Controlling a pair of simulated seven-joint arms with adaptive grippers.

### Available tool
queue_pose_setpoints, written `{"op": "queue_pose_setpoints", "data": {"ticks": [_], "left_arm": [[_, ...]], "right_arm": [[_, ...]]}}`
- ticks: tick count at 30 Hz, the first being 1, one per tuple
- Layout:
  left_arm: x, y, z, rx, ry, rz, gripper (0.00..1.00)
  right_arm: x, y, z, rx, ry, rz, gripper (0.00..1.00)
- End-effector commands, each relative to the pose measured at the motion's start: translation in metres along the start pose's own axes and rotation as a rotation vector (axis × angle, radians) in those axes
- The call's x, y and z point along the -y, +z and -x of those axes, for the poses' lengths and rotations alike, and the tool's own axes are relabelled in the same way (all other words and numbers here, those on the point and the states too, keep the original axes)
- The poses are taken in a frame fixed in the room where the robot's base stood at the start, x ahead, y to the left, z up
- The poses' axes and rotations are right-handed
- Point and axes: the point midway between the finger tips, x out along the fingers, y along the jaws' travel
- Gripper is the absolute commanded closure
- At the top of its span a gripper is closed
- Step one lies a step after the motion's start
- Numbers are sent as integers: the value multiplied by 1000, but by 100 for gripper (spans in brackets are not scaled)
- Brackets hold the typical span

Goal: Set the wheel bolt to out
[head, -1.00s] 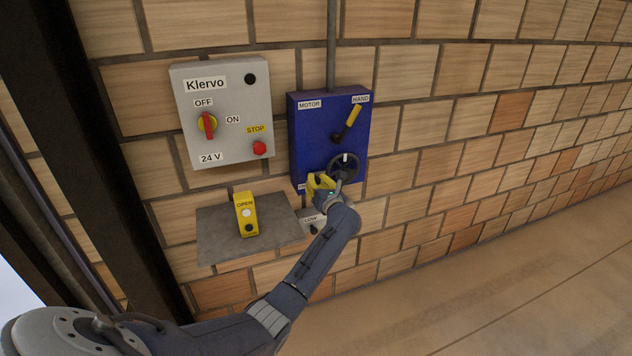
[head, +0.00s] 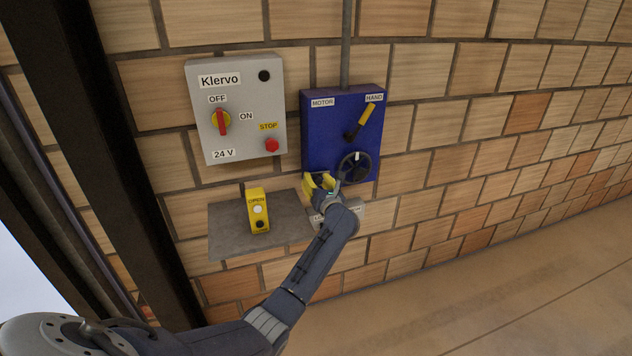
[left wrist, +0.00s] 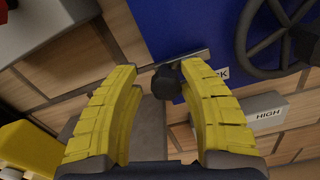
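My left gripper (left wrist: 160,72) is open, with one yellow finger on each side of the knob and gaps visible between. In the head view my left gripper (head: 318,184) is at the lower left corner of the blue motor box (head: 325,132) and hides the bolt. The black handwheel (head: 354,167) is just right of it. My right gripper is out of view.
A grey Klervo box (head: 238,142) with a red-yellow switch and red stop button hangs at left. A HIGH/LOW block (left wrist: 250,120) is below the wheel. Floor at right is clear.

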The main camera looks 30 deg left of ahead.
Motion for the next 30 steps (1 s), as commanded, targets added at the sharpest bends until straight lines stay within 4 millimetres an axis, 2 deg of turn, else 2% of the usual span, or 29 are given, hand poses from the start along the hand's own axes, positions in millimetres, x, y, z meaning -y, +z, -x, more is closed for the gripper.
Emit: {"op": "queue_pose_setpoints", "data": {"ticks": [2, 9, 14, 30], "left_arm": [[1, 0, 0, 0, -1, 0, 50], [2, -1, 1, -1, -3, 0, 50], [2, -1, 11, -2, -5, 1, 50], [1, -1, 96, -3, -3, 1, 50]], "right_arm": [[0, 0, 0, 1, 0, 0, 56], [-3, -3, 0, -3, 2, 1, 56], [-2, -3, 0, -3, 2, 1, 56], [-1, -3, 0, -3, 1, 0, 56]]}}
